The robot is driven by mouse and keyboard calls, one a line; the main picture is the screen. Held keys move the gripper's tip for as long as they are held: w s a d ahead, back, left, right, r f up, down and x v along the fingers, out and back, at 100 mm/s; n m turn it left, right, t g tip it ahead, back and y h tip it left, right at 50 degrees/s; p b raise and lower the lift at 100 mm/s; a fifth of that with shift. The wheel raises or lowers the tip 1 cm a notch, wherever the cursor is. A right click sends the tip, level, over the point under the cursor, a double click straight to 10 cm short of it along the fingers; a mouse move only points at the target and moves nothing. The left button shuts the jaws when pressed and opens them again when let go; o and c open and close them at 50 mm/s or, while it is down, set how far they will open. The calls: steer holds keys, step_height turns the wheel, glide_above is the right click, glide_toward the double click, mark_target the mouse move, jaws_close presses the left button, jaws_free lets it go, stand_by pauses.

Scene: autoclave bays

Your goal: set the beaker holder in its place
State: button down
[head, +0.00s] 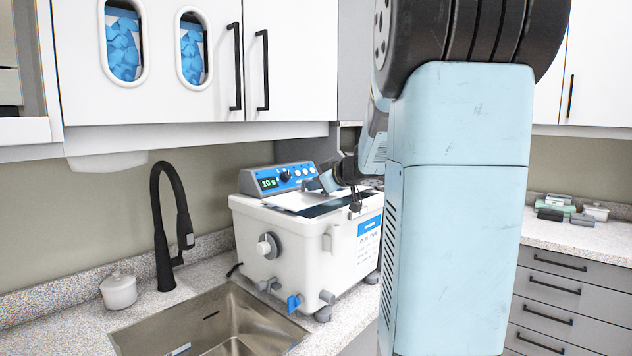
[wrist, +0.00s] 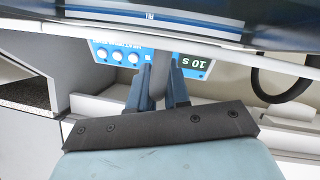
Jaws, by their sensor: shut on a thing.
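My gripper (head: 328,183) reaches over the top of the white bath unit (head: 295,245) from the right in the head view. In the wrist view my two blue fingers (wrist: 158,70) are shut on a grey upright part between them. In the head view a flat dark and pale surface lies under my gripper. I cannot tell whether the holder is seated there or held just above. My arm hides the area to the right.
The unit's blue control panel (head: 285,178) stands behind its top. A sink (head: 215,325) with a black tap (head: 165,225) lies in front and left, with a white lidded jar (head: 118,290) nearby. Wall cabinets (head: 190,60) hang above. Small items (head: 570,209) sit on the right counter.

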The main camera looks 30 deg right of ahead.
steer(key=shift+f, duration=0.7)
stand_by(0.7)
steer(key=c, duration=1)
jaws_free()
steer(key=shift+s, duration=0.1)
steer(key=v, duration=1.3)
steer(key=shift+s, duration=0.3)
steer(key=shift+r, duration=0.15)
